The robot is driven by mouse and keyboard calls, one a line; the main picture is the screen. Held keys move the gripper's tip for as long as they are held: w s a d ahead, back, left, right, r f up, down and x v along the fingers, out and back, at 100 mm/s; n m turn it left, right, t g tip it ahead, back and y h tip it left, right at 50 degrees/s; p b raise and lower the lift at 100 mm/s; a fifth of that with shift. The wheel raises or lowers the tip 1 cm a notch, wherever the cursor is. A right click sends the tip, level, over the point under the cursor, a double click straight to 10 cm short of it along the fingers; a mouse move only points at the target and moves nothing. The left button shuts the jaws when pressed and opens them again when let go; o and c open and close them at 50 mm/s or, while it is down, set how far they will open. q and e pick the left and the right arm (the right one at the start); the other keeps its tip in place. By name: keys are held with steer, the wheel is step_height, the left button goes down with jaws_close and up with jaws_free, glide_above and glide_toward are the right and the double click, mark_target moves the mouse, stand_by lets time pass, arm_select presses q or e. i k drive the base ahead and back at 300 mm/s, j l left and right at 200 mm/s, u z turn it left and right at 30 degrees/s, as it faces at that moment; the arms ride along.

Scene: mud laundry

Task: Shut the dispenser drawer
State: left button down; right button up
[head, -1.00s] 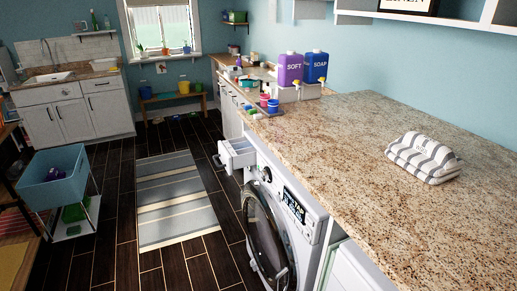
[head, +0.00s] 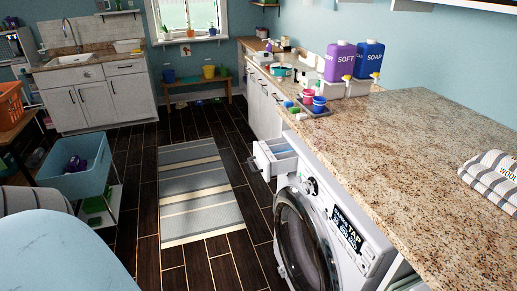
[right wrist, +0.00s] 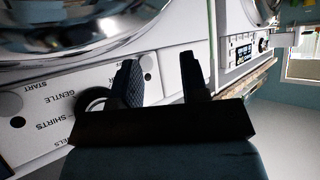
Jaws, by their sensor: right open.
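The dispenser drawer (head: 274,158) is white with blue showing inside. In the head view it stands pulled out from the upper left of the washer (head: 322,220), beside its knob and display. My right gripper (right wrist: 162,78) shows in the right wrist view, its two dark fingers apart with nothing between them. It is in front of a white control panel (right wrist: 60,115) with a dark round knob and printed words, upside down. A farther panel with a display (right wrist: 242,50) shows beyond; a pale part at its right may be the drawer, but I cannot tell. My left gripper is in neither view.
The granite counter (head: 420,130) runs above the washer, with soap jugs (head: 369,63) and a folded striped towel (head: 493,180). A blue bin (head: 84,168) on a stand is at left. The striped rug (head: 199,190) and floor before the drawer are clear.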

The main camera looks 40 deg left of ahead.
mark_target(273, 157)
steer(key=i+j, duration=0.1)
steer(key=j, duration=0.4)
steer(key=i+j+z, duration=0.1)
steer(key=j, duration=0.35)
steer(key=i+j, duration=0.1)
steer(key=j, duration=0.4)
steer(key=i+j, duration=0.1)
steer(key=j, duration=0.4)
steer(key=z, duration=0.05)
